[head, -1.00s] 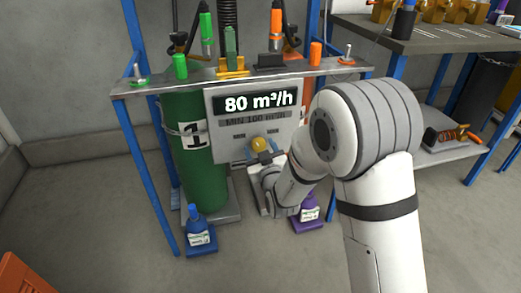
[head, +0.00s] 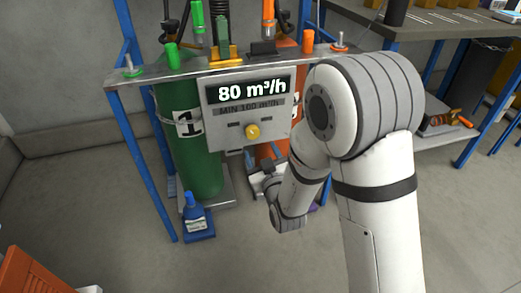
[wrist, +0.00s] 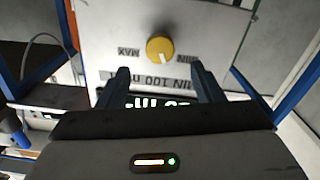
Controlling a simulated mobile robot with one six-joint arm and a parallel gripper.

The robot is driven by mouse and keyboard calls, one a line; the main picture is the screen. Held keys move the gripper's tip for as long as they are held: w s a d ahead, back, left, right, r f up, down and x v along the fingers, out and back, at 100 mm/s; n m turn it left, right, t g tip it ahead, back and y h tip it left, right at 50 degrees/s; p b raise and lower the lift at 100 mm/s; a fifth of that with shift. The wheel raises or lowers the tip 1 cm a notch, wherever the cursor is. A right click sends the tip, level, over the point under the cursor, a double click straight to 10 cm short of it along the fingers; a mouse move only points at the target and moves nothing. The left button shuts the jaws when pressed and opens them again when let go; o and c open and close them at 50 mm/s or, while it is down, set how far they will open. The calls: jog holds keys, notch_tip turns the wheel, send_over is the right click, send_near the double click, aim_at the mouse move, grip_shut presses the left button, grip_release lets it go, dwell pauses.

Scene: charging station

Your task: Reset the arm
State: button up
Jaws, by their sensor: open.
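My gripper (wrist: 159,68) is open and empty in the wrist view, its two dark fingers apart and pointing toward the grey control panel. The panel (head: 282,127) carries a yellow knob (head: 252,132) and a display (head: 250,90) reading 80 m³/h, with a MIN 100 m³/h label under it. In the wrist view the panel appears upside down, and the yellow knob (wrist: 160,50) lies beyond the fingertips, clear of them. In the head view my arm (head: 375,190) bends down in front of the panel's right side; my gripper is small and hard to make out there.
A green cylinder (head: 200,165) marked 1 and an orange cylinder (head: 266,152) stand in the blue-framed rack. A blue bottle (head: 195,213) stands at the rack's foot. A workbench (head: 450,30) is at the right, an orange object (head: 35,275) at the lower left. Front floor is open.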

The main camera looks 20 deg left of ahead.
jog(key=d+r+m+g+h+p, duration=0.2)
jog(key=d+r+h+p, duration=0.1)
jog(key=d+r+p, duration=0.65)
jog(key=d+r+m+g+h+p, duration=0.25)
jog(key=d+r+p, duration=0.35)
jog(key=r+p, duration=0.55)
jog(key=s+d+r+m+g+h+p, duration=0.1)
jog(key=s+d+r+g+p, duration=0.1)
jog(key=s+d+r+p, duration=0.3)
jog(key=s+d+r+m+g+h+p, duration=0.1)
jog(key=s+d+r+m+g+p, duration=0.1)
jog(key=s+d+r+p, duration=0.3)
jog(key=s+d+r+m+g+h+p, duration=0.1)
jog(key=s+d+r+g+h+p, duration=0.1)
jog(key=s+d+r+g+p, duration=0.2)
jog(key=s+d+r+p, duration=0.1)
jog(key=s+r+p, duration=0.2)
jog(key=s+r, duration=0.3)
jog(key=shift+w+v, duration=0.2)
jog(key=shift+v, duration=1.95)
